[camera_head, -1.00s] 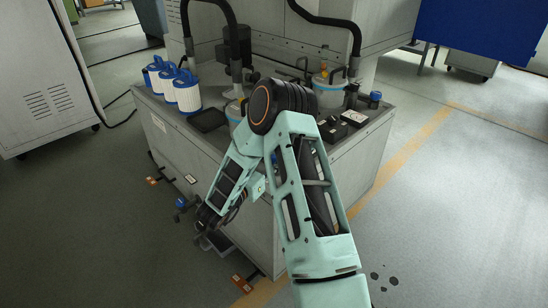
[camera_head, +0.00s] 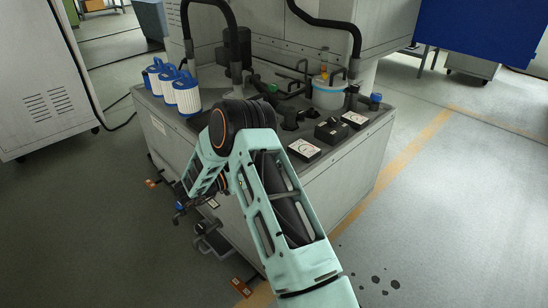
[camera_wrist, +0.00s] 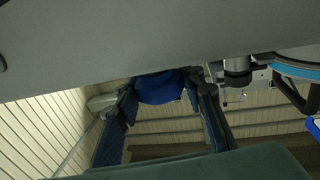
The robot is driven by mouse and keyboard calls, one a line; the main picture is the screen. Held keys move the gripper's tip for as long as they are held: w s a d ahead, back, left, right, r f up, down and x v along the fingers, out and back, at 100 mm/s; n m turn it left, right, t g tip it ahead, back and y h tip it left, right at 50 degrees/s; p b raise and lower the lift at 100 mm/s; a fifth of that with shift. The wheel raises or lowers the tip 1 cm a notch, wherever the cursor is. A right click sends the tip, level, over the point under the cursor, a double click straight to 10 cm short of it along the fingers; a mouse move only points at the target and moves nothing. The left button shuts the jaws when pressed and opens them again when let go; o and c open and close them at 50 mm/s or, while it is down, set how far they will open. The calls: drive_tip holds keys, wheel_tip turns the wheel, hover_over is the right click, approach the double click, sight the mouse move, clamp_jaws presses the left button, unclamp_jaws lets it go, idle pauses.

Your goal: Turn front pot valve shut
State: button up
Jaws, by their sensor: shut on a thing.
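A blue rounded knob (camera_wrist: 160,90), which looks like the valve's handle, sits between the two dark fingers of my gripper (camera_wrist: 166,84) in the wrist view. The fingers are shut on its sides. Which pot it belongs to cannot be told from this view. In the head view my arm reaches down past the near left corner of the grey machine cabinet (camera_head: 305,195), and my gripper is low and hard to make out there. My arm covers the area where the front pot stood, so its body is hidden. The rear pot (camera_head: 328,93) shows with a light blue rim.
White filter cartridges with blue tops (camera_head: 187,98) stand on the cabinet's left. Small boxes with dials (camera_head: 304,150) lie along its near right edge. Black hoses (camera_head: 345,25) arch above. A grey cabinet (camera_head: 45,85) stands at left.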

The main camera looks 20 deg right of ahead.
drive_tip(key=o, duration=1.2)
drive_tip(key=a, duration=0.4)
drive_tip(key=s+a, duration=0.1)
drive_tip(key=a, duration=0.3)
drive_tip(key=s+a, duration=0.1)
drive_tip(key=a, duration=0.2)
drive_tip(key=shift+a, duration=0.4)
